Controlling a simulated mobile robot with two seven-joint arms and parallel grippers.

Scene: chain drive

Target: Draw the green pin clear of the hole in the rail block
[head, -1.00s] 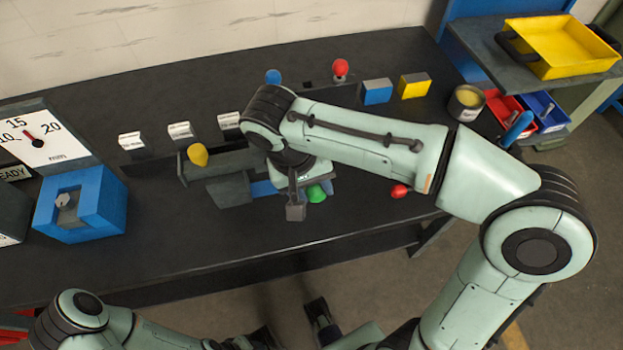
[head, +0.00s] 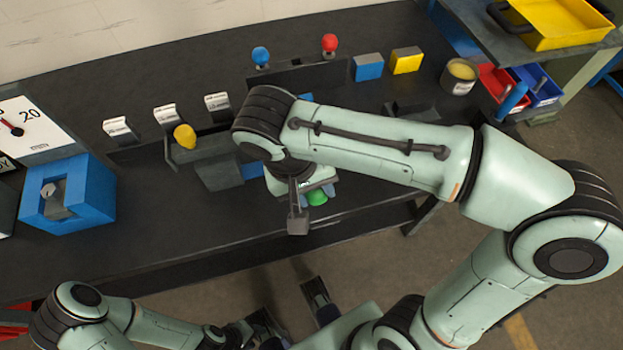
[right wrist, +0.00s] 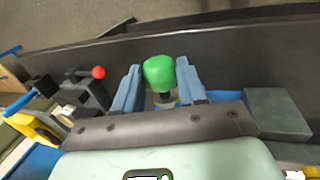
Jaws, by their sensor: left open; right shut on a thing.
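The green pin's rounded head (right wrist: 158,73) is between the two blue fingers of my right gripper (right wrist: 157,80), which is shut on it. A short dark neck shows below the head; the rest of the shaft is hidden. The head view shows the green head (head: 317,198) near the table's front edge, under my right wrist. A grey block (head: 217,174) with a blue part (head: 253,170) lies left of my right wrist; I cannot tell whether it is the rail block. The hole is hidden. My left gripper (head: 290,313) is open and empty, in front of the table.
A yellow knob (head: 185,136) and a blue housing (head: 68,195) stand to the left. Blue and red knobs (head: 330,42), blue and yellow blocks (head: 406,60) and a can (head: 459,76) are at the back. A red ball (right wrist: 98,72) shows in the wrist view.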

